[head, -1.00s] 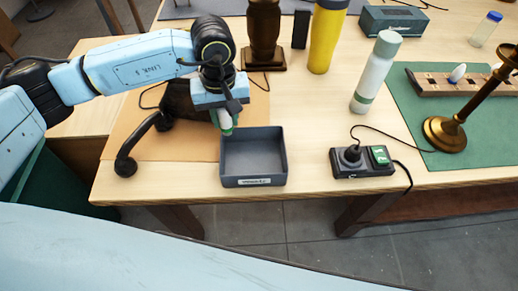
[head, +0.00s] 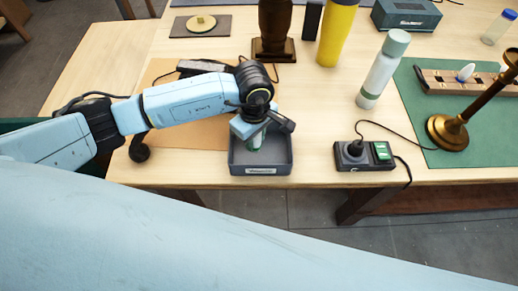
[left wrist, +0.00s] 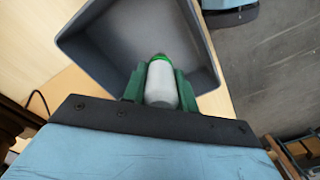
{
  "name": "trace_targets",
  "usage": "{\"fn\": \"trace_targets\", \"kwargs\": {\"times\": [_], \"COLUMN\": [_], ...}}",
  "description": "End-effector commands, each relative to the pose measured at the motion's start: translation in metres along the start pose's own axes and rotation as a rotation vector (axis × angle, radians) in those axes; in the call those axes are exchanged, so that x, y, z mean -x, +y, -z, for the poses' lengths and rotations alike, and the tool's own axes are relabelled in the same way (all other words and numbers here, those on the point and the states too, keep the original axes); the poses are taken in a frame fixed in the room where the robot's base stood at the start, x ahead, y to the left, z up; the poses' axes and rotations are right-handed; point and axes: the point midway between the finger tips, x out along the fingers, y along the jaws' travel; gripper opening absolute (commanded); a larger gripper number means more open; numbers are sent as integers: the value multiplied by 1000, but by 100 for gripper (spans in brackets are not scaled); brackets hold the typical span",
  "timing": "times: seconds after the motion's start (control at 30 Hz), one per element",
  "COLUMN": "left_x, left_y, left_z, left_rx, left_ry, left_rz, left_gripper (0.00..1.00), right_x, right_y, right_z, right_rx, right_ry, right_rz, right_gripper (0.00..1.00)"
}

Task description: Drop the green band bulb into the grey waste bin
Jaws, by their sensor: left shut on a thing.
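My left gripper (head: 256,141) is over the grey waste bin (head: 262,170), an open square box with a white label on its front wall, near the table's front edge. It is shut on the green band bulb. In the left wrist view the bulb (left wrist: 161,84) is a whitish cylinder with a green band at its far end, held between green fingertips (left wrist: 159,85). The bin (left wrist: 112,32) opens beyond it in that view and its floor looks empty. In the head view the gripper mostly hides the bulb. My right gripper is not in view.
A black power strip (head: 364,155) with a plug and green switch lies right of the bin. A pale bottle (head: 383,72), a yellow flask (head: 337,32) and a brass lamp stand (head: 447,131) stand further off. A brown mat (head: 190,136) lies left of the bin.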

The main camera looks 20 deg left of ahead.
Motion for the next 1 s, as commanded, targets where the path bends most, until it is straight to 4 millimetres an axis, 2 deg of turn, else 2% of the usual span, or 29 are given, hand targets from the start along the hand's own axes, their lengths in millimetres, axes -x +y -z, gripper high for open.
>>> {"fn": "trace_targets", "kwargs": {"times": [0.03,0.13,0.4,0.43,0.6,0.87,1.0], "left_x": [-8,-14,-14,-14,-14,-14,-6], "left_y": [0,0,0,0,0,0,1], "left_z": [0,0,0,0,0,0,1], "left_rx": [0,0,-1,-1,-1,-1,-2], "left_ry": [-1,-1,-1,0,0,0,1], "left_rz": [0,0,-1,-1,-1,0,-3], "left_gripper": [8,8,8,30,52,54,54], "right_x": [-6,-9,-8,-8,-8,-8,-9], "right_y": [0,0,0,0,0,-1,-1], "right_z": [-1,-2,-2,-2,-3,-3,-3], "right_rx": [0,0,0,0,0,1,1], "right_ry": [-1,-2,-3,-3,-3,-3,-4], "right_rz": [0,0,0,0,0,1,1], "right_gripper": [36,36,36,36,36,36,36]}}
